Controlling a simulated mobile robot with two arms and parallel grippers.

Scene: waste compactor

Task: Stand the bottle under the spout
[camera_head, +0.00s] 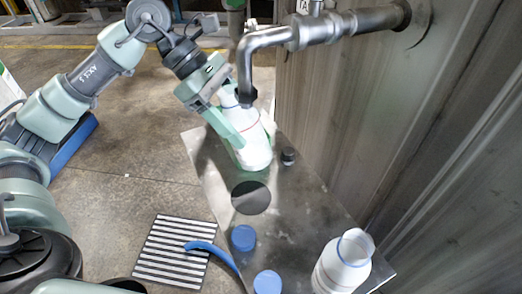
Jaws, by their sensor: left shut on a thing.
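A white bottle (254,150) with a thin red line around it is tilted above the far part of the metal table (306,218). My left gripper (236,122) is shut on the bottle, with a green finger along its side. The metal spout (245,75) bends down in front of the bottle's upper end; the bottle's mouth is partly hidden behind it. I cannot tell whether the bottle's base touches the table. My right gripper is not in view.
A second white container (343,263) with a blue rim stands at the table's near right. Blue caps (243,238) and a dark round disc or hole (251,197) are on the table. A small black knob (288,156) stands right of the bottle. A metal wall (345,110) bounds the right.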

